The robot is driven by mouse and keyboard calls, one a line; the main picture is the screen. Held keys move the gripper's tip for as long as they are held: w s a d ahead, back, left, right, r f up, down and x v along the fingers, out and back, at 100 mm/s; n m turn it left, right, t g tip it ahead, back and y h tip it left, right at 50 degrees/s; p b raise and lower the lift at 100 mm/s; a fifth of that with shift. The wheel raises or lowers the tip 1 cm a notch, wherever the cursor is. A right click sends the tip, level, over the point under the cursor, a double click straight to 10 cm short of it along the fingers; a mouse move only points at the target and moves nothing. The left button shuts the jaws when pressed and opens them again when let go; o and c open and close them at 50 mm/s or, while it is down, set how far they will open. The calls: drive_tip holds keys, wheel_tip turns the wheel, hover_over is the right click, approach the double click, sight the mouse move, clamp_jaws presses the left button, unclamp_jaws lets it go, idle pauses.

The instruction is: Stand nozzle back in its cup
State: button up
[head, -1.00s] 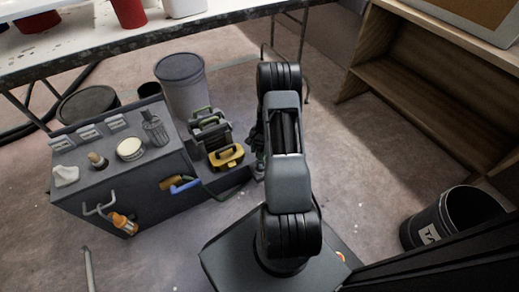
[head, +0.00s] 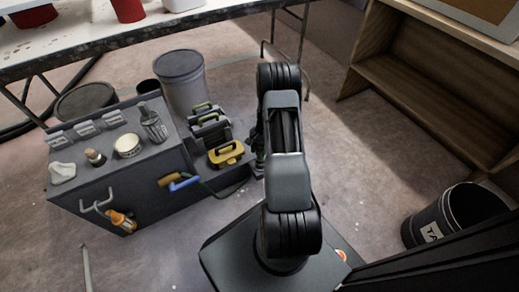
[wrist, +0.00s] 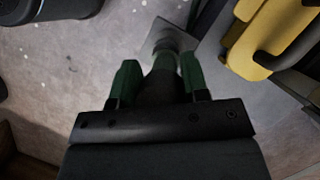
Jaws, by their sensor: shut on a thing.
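My gripper (wrist: 160,82) has green fingers and is shut on a dark, tapering piece that looks like the nozzle (wrist: 163,65). The far end of the nozzle points to the top of the wrist view, over or against a pale grey square plate (wrist: 183,36) with a small round part. I cannot tell whether they touch or whether this is the cup. In the head view my gripper (head: 258,152) is mostly hidden behind my arm, just right of the yellow-handled case. A small dark open container (head: 147,86) stands behind the cabinet; I cannot tell whether it is the cup.
A grey cabinet (head: 125,190) with small items on top stands left. A yellow case (head: 227,153) lies close to my gripper and shows at right in the wrist view (wrist: 268,35). A bin (head: 432,232) and wooden shelf (head: 425,100) stand right. Floor between is clear.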

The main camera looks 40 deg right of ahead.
drive_tip(key=shift+f+b, duration=0.75)
drive_tip(key=shift+f, duration=0.5)
drive_tip(key=o, duration=1.1)
drive_tip(key=shift+c, duration=0.2)
drive_tip(key=p+v, duration=0.5)
drive_tip(key=v, duration=0.8)
drive_tip(key=shift+r+p, duration=0.3)
drive_tip(key=shift+r, duration=0.05)
drive_tip(key=a+r+n+t+h+p, duration=0.15)
drive_tip(key=a+r+p, duration=0.35)
drive_tip(key=r, duration=0.6)
drive_tip(key=a+r+n+p, duration=0.25)
drive_tip(key=r+p, duration=0.35)
drive_tip(key=r, duration=0.5)
drive_tip(key=a+r+n+h+p, duration=0.1)
drive_tip(key=a+r+p, duration=0.4)
drive_tip(key=r, duration=0.7)
drive_tip(key=s+a+r+n+t+p, duration=0.1)
drive_tip(key=s+a+r+p, duration=0.3)
drive_tip(key=r, duration=0.5)
drive_tip(key=s+a+r+n+t+h+p, duration=0.1)
drive_tip(key=s+a+r+n+p, duration=0.3)
drive_tip(key=r+p, duration=0.5)
drive_tip(key=s+a+r+n+t+p, duration=0.2)
drive_tip(key=s+a+r+p, duration=0.2)
drive_tip(key=r, duration=0.5)
drive_tip(key=s+p, duration=0.2)
drive_tip(key=shift+s+r+p, duration=0.15)
drive_tip(key=shift+r+p, duration=0.1)
drive_tip(key=shift+p, duration=0.1)
